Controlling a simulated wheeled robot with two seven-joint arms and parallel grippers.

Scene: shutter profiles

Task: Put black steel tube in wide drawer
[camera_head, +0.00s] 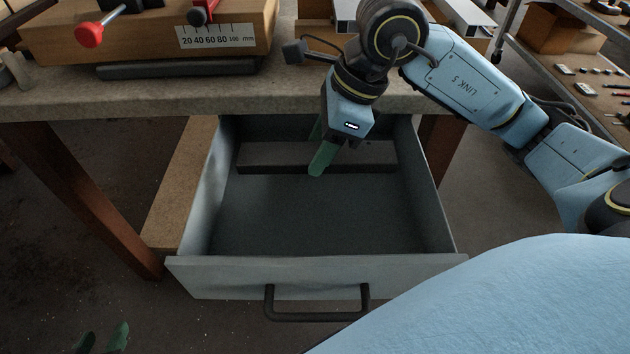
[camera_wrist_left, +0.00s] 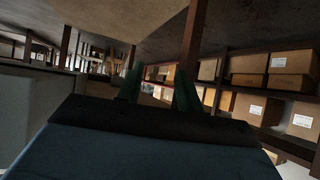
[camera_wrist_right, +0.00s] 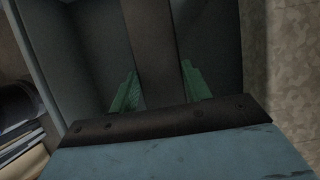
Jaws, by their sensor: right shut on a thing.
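The black steel tube (camera_head: 270,156) is a long dark bar lying crosswise inside the open grey drawer (camera_head: 310,272), towards its back. My right gripper (camera_head: 318,150) reaches down into the drawer and is shut on the tube near its middle. In the right wrist view the tube (camera_wrist_right: 152,45) runs between the two green fingers. I cannot tell whether it touches the drawer floor. My left gripper (camera_head: 102,340) shows only its green fingertips at the bottom left of the head view. In the left wrist view its fingers (camera_wrist_left: 158,90) are apart with nothing between them.
The workbench top (camera_head: 120,100) overhangs the back of the drawer. On it stand a wooden box (camera_head: 150,35) with a scale label and a dark bar (camera_head: 180,68) in front. The drawer's front floor is clear. Shelves with boxes (camera_wrist_left: 248,80) show in the left wrist view.

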